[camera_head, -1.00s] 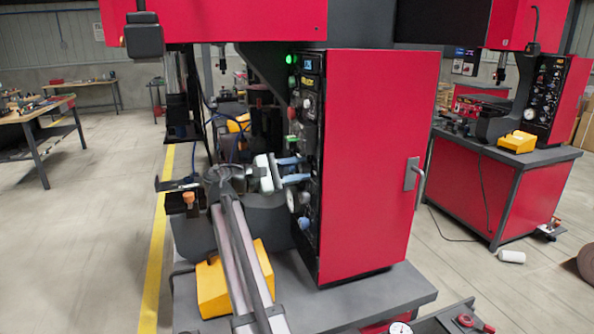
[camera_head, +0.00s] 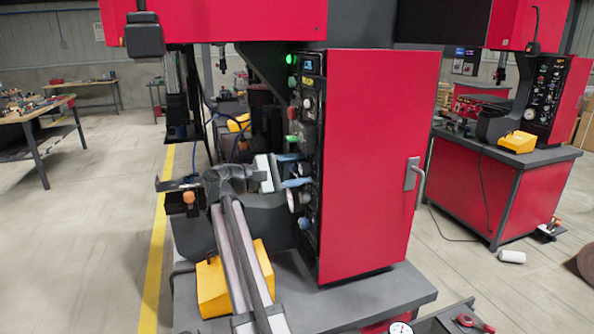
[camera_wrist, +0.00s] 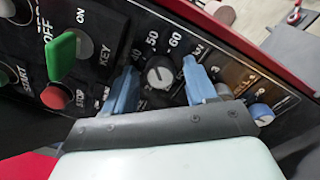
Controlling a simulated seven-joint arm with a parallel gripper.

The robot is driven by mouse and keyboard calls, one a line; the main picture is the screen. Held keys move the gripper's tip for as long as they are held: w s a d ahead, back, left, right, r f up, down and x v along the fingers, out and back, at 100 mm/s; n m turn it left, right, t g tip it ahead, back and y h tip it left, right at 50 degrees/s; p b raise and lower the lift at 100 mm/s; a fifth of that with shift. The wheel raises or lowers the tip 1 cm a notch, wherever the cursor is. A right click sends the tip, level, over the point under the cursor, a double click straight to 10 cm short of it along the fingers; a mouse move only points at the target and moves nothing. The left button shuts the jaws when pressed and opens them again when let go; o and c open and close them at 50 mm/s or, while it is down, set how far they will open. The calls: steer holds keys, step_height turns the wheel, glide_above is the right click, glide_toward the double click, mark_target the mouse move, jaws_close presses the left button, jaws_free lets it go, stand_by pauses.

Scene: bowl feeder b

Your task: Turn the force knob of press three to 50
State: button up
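In the head view my gripper (camera_head: 296,170) is at the control panel of the near red press (camera_head: 365,165); the knob is hidden there.
A green switch (camera_wrist: 62,48) and a red stop button (camera_wrist: 55,96) lie left of the fingers. A blue knob (camera_wrist: 261,113) is to the right. A yellow box (camera_head: 212,288) stands on the press base below my arm. Another red press (camera_head: 505,185) stands at right.

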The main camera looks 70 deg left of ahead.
steer(key=shift+o, duration=0.2)
steer(key=shift+s, duration=0.1)
steer(key=s, duration=1.3)
steer(key=shift+s+d+f, duration=0.15)
steer(key=shift+s, duration=0.15)
